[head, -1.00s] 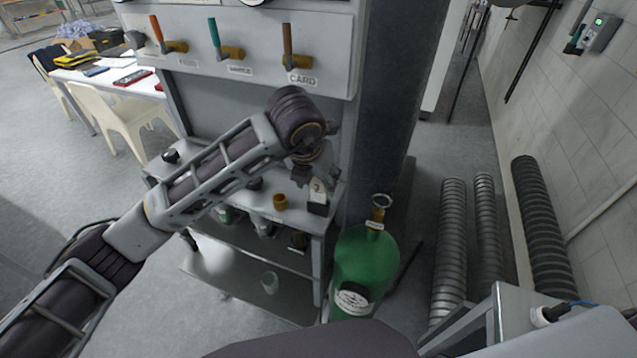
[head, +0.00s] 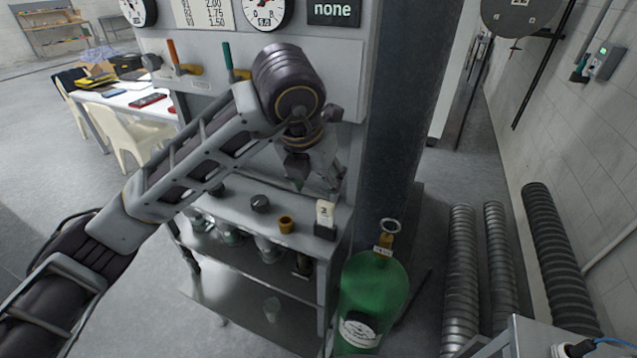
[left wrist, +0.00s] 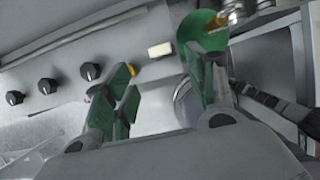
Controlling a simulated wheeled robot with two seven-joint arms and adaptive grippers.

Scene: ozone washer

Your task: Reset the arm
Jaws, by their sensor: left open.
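My left arm reaches in from the left in the head view. Its gripper (head: 318,178) hangs above the grey bench (head: 240,212), in front of the washer panel, partly hidden by its own wrist. In the left wrist view, the green-padded fingers of the left gripper (left wrist: 162,88) stand apart with nothing between them. My right gripper is not in view.
An orange-handled valve (head: 173,55) and a green-handled valve (head: 229,65) are on the panel. A brass cup (head: 286,224) and black knob (head: 260,203) are on the bench. A green gas cylinder (head: 372,290) stands right of it, near ribbed hoses (head: 461,270).

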